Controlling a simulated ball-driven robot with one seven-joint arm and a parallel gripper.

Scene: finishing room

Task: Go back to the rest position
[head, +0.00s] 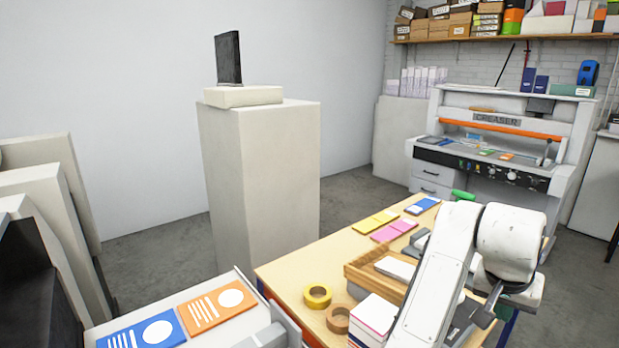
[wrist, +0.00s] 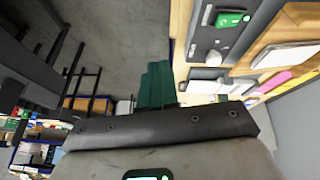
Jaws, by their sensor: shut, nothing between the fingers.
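My gripper (wrist: 157,84) shows in the wrist view as dark green fingers pressed together, with nothing between them. It hangs beside the edge of the wooden table, over the grey floor side. In the head view my white arm is folded at the lower right, in front of the table (head: 292,269).
Tape rolls (head: 318,296), a wooden tray (head: 362,276) and pink cards (head: 394,229) lie on the table. Blue (head: 150,333) and orange (head: 218,307) cards lie on a surface at front left. A pale pedestal (head: 262,185) stands behind. A creaser machine (head: 497,122) stands at back right.

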